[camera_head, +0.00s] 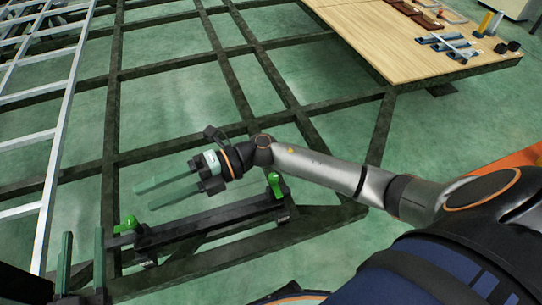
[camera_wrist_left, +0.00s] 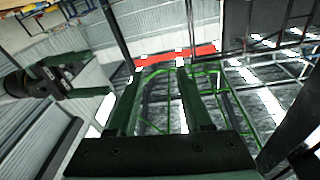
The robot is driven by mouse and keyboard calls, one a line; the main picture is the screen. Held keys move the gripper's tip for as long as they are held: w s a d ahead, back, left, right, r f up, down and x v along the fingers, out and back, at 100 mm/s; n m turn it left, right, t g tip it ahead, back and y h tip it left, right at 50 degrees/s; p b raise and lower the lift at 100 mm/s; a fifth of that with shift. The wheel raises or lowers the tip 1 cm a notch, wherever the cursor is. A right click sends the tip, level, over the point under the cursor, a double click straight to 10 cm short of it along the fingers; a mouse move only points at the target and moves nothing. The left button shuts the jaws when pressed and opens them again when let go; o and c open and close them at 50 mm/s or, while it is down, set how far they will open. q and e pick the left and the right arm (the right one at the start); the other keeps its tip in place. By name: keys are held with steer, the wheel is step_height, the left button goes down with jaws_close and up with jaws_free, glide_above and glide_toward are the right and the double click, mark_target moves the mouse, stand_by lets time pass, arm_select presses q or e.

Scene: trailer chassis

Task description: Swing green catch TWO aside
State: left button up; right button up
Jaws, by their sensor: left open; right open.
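Two green catches sit on a dark bar on the trailer chassis in the head view: one at the bar's left end (camera_head: 128,226) and one at its right end (camera_head: 274,184). I see no number on either. My right gripper (camera_head: 143,196) is open and empty, above and beyond the bar, its fingers pointing left. It is apart from both catches. My left gripper (camera_head: 83,233) is open at the lower left, fingers upward, left of the left catch. In the left wrist view its fingers (camera_wrist_left: 160,72) are spread with nothing between them.
The dark chassis lattice (camera_head: 115,100) lies over a green floor. A wooden board (camera_head: 370,40) with tools stands at upper right. A pale ladder-like frame (camera_head: 60,120) runs along the left. A red beam (camera_wrist_left: 175,56) shows beyond the left fingers.

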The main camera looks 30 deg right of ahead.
steer(key=d+f+n+g+h+b, duration=0.3)
steer(key=d+f+n+h+b, duration=0.15)
steer(key=f, duration=0.45)
arm_select(q)
steer(key=s+d+r+m+t+h+b, duration=0.2)
steer(key=s+r+m+t+h+b, duration=0.1)
steer(key=s+r+m+h+b, duration=0.45)
arm_select(e)
steer(key=n+t+h, duration=0.1)
steer(key=n+h, duration=0.1)
steer(key=h, duration=1.2)
glide_above(274, 177)
step_height(274, 177, down, 6)
steer(key=shift+y, duration=0.25)
step_height(274, 177, down, 12)
steer(key=b, duration=0.5)
steer(key=shift+w, duration=0.1)
arm_select(q)
step_height(274, 177, down, 7)
steer(key=h, duration=0.1)
steer(key=shift+w+d+n+h, duration=0.25)
steer(key=shift+d+n+h, duration=0.1)
arm_select(e)
jaws_close()
